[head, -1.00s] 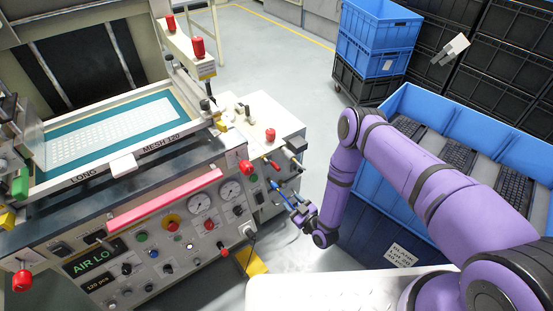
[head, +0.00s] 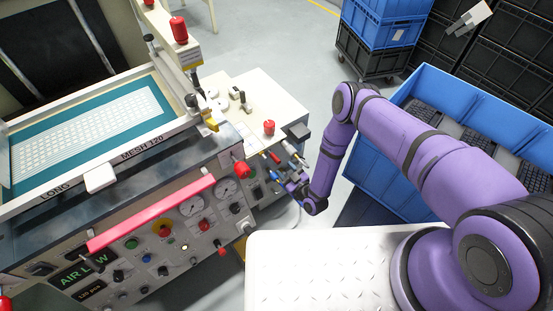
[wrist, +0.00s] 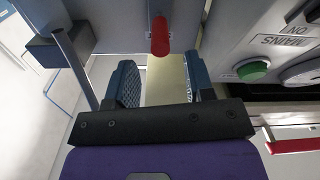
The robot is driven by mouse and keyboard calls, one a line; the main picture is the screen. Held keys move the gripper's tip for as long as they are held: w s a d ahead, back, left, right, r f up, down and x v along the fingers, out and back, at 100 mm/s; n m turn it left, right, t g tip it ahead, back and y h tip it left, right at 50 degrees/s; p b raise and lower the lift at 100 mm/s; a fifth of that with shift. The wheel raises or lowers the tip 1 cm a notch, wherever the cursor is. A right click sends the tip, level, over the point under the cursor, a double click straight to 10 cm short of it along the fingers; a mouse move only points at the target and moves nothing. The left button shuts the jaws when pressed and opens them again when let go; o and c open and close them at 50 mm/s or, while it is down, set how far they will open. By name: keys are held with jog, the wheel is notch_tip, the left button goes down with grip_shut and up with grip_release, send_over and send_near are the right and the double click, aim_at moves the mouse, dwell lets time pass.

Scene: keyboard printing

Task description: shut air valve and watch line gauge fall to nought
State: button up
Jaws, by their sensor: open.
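My gripper (head: 278,164) is open at the right end of the machine's control panel. In the wrist view my gripper (wrist: 160,80) has its two blue-padded fingers spread, with a red handle (wrist: 160,37) in line with the gap, just beyond the fingertips. I cannot tell whether they touch. The handle looks like the air valve lever, but no label on it is readable. Two round white gauges, one on the left (head: 192,206) and one on the right (head: 226,187), sit on the panel; their needles are too small to read.
A red knob (head: 242,169) sticks out left of my gripper, and a red mushroom knob (head: 269,127) stands on the machine top. Blue crates (head: 476,98) with keyboards stand behind my arm.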

aim_at(277, 160)
jog(key=shift+x, duration=3.1)
grip_shut()
